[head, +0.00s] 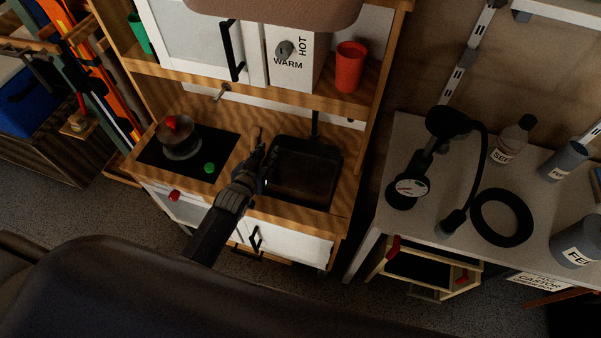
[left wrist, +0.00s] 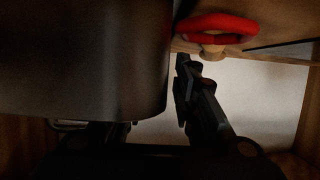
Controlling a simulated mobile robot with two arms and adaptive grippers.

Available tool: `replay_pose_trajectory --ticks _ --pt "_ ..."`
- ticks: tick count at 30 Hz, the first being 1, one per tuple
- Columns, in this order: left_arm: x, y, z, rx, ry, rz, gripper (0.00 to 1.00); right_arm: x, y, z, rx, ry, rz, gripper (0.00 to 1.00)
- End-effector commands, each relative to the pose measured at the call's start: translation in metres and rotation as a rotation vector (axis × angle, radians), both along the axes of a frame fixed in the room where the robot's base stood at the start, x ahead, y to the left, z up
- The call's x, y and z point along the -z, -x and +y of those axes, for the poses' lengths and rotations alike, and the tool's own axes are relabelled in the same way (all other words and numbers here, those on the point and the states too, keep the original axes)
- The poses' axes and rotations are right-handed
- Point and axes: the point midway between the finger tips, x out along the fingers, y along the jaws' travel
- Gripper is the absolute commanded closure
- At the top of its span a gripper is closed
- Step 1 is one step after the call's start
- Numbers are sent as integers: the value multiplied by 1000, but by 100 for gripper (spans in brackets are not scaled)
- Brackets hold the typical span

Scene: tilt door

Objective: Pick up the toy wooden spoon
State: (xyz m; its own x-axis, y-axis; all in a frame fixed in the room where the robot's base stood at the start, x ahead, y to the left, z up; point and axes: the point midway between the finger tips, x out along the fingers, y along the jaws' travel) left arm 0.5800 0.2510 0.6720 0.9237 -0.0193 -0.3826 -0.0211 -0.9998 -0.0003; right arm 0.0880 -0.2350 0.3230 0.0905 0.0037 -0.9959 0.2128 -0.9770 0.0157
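I cannot clearly make out the toy wooden spoon in either view. A small pale piece (head: 222,91) at the back wall of the toy kitchen is too small to identify. My left gripper (head: 264,146) is over the wooden counter, between the stove top and the sink, with its fingers apart. In the left wrist view a dark finger (left wrist: 190,95) shows at the middle, and the other is mostly hidden in shadow. I see nothing held between them. A large dark grey rounded body (left wrist: 85,60) fills the left of that view. My right gripper is not in view.
The toy kitchen has a black sink (head: 305,178), a pot with a red knob (head: 178,132), a red cup (head: 350,66) on the shelf and a white cabinet above. A red ring (left wrist: 217,27) shows in the wrist view. A grey table (head: 440,220) with bottles stands at right.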

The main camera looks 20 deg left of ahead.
Motion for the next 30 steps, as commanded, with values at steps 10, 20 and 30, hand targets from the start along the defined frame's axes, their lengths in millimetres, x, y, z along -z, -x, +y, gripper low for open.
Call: replay_pose_trajectory --ticks 10,20,30 --pt "0 0 0 0 0 1 100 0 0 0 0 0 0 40" --pt "-1 -1 0 0 2 -2 100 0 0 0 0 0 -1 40" --pt "-41 -1 0 1 1 -7 100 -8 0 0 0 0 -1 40"
